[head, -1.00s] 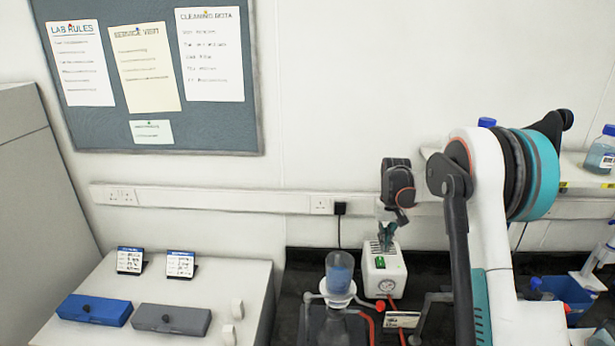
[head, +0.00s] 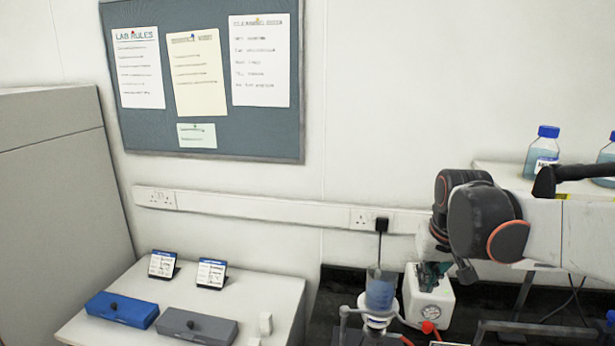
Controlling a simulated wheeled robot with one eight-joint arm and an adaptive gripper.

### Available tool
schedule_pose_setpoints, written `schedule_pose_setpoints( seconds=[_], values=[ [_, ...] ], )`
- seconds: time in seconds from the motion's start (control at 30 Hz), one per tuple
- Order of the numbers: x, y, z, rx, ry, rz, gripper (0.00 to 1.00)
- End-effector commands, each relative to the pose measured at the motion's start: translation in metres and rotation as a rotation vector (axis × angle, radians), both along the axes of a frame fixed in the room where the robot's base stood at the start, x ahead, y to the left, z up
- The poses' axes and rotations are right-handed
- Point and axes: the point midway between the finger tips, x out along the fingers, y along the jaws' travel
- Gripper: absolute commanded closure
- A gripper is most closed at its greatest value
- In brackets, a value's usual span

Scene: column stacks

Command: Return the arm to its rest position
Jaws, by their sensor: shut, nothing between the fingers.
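My arm (head: 565,232) comes in from the right edge, with its white link lying nearly level and a dark wrist section at its end.
The white device (head: 431,307) stands on the dark bench beside a clamped vessel of blue liquid (head: 380,291). Bottles (head: 541,151) stand on a shelf at the right. A pale bench (head: 110,283) at left holds a blue case (head: 122,309) and a grey case (head: 197,326).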

Motion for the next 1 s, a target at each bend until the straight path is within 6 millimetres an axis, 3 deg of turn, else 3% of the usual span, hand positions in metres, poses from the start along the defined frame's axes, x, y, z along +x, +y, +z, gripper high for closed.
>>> schedule_pose_setpoints(
  seconds=[0.1,0.37,0.6,0.8,1.0],
  values=[
    [-0.033,0.011,-0.010,-0.004,-0.040,0.015,1.00],
    [-0.097,0.029,-0.034,-0.009,-0.130,0.044,1.00],
    [-0.152,0.043,-0.071,-0.012,-0.214,0.071,1.00],
    [-0.182,0.049,-0.100,-0.012,-0.267,0.086,1.00],
    [-0.192,0.052,-0.111,-0.012,-0.288,0.093,1.00]
  ],
)
